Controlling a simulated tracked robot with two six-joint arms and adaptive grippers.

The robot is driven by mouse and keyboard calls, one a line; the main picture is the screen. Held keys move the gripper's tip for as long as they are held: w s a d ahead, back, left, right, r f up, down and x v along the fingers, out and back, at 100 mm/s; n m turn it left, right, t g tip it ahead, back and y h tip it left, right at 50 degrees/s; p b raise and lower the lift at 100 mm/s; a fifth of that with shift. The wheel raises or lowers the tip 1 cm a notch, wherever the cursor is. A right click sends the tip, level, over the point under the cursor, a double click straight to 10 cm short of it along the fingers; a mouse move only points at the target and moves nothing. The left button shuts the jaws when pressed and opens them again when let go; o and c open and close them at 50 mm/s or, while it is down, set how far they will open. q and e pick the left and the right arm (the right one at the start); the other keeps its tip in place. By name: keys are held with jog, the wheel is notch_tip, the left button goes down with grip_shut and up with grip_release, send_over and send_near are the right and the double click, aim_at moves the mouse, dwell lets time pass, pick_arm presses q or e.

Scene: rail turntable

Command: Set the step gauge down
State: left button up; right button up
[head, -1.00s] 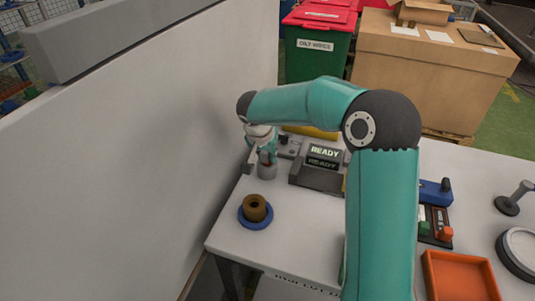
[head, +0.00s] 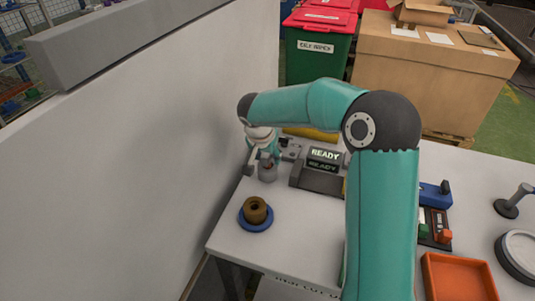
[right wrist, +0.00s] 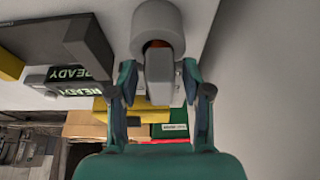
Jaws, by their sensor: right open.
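A grey round piece with a narrower grey block, likely the step gauge (right wrist: 160,75), lies between the fingers of my right gripper (right wrist: 158,85) in the right wrist view. The fingers are open, with gaps visible on both sides of the block. In the head view my right gripper (head: 260,157) is low over the table's far left corner, by the grey cylinder (head: 267,174). The cylinder appears to rest on the table; its underside is hidden. My left gripper is not in view.
A white wall (head: 150,150) runs close along the left. A brown ring (head: 256,209) sits on a blue dish (head: 255,222) nearer me. A READY display (head: 325,155) stands right of the gripper. An orange tray (head: 460,278) is at the right.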

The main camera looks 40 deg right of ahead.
jog(key=b+v, duration=0.1)
jog(key=v, duration=1.1)
jog(key=shift+r, duration=0.2)
